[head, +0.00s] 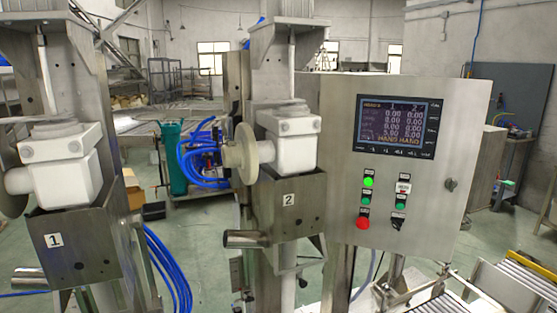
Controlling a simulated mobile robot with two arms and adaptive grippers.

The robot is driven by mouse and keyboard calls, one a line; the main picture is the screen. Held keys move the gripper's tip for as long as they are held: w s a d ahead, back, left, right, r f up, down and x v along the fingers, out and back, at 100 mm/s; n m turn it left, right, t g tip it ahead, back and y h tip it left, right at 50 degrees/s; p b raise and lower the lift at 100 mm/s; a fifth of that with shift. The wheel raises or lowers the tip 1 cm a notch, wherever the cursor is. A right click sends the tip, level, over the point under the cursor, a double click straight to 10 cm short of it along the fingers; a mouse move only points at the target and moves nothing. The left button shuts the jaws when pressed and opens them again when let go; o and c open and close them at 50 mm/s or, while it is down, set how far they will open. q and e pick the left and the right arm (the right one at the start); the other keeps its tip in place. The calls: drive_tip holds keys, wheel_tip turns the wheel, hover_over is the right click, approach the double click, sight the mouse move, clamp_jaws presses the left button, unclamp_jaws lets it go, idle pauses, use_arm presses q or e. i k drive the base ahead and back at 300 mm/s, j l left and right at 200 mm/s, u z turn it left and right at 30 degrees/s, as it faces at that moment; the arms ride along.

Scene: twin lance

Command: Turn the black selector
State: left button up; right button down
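A steel control cabinet (340,130) stands right of centre in the head view, with a lit screen (395,127) in its upper part. Below the screen are two columns of controls. What looks like the black selector (398,224) sits at the bottom of the right column, under a green button (401,204). It is small, and I cannot tell which way its handle points. The left column has a lit green button (368,181), a darker green button (366,199) and a red button (362,223). Neither of my grippers is in view.
A dark latch (451,184) is near the cabinet's right edge. Lance unit 2 (289,140) stands just left of the cabinet, and unit 1 (62,165) is at far left. Blue hoses (168,262) hang between them. A roller conveyor (500,290) is at lower right.

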sight(397, 225)
drive_tip(key=i+l, duration=0.1)
drive_tip(key=l, duration=0.35)
drive_tip(key=i+l+z, duration=0.15)
drive_tip(key=l, duration=0.25)
drive_tip(key=i+l, duration=0.1)
drive_tip(key=l, duration=0.3)
drive_tip(key=i+l+z, duration=0.1)
drive_tip(key=l, duration=0.35)
drive_tip(key=i+l+z, duration=0.1)
drive_tip(key=l, duration=0.3)
drive_tip(key=i, duration=0.05)
